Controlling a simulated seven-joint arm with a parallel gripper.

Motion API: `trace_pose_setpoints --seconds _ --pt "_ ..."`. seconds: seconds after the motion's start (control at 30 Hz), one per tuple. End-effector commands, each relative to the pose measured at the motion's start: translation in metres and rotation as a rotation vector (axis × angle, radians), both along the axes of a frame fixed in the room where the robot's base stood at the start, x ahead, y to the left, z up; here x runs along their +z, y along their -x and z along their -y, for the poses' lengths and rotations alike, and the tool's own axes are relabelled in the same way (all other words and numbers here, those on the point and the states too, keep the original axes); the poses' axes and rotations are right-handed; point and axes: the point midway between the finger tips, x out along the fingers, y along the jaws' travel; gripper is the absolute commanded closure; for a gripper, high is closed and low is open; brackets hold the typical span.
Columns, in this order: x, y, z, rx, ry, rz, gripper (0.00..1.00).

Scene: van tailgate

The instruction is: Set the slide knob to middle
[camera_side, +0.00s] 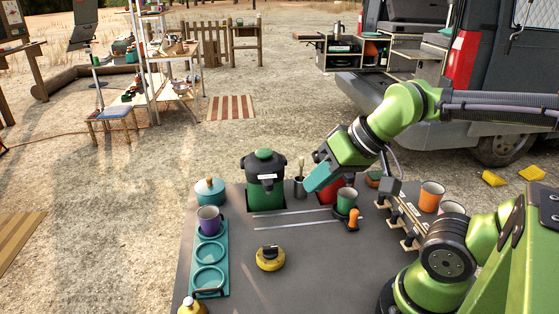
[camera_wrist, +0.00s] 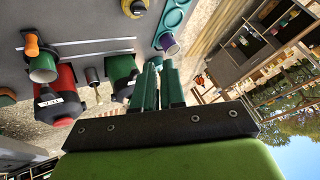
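The slide knob (camera_side: 354,216) is orange and stands at the right end of a pair of pale parallel rails (camera_side: 290,219) on the grey table. In the wrist view the orange knob (camera_wrist: 31,44) is at the upper left, beside the left end of the rails (camera_wrist: 95,46). My gripper (camera_side: 318,180) has teal fingers and hangs above the back of the table, up and left of the knob and apart from it. In the wrist view the fingers (camera_wrist: 158,85) lie close together with nothing clearly held; whether they touch is unclear.
A green cup (camera_side: 347,200) stands right behind the knob. A green canister (camera_side: 264,176) and a partly hidden red canister (camera_side: 333,192) stand at the back. A teal rack (camera_side: 209,270) with a purple cup (camera_side: 210,221) is left; a yellow round object (camera_side: 270,259) sits in front of the rails.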

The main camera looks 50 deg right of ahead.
Motion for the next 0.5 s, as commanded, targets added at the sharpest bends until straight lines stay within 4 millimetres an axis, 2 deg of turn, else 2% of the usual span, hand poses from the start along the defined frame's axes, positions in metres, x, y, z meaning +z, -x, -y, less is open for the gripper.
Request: trace_pose_setpoints --seconds 0.03,0.13,0.17,0.33,0.5 --pt "-0.004 -0.002 0.003 -0.013 -0.003 -0.017 0.82" --pt "-0.012 -0.011 0.021 -0.073 -0.016 -0.072 0.66" --pt "-0.015 -0.015 0.030 -0.104 -0.024 -0.100 0.65" --pt "-0.037 -0.026 0.106 -0.436 -0.107 -0.334 0.65" --pt "-0.055 -0.011 0.181 -0.855 -0.176 -0.555 0.65"
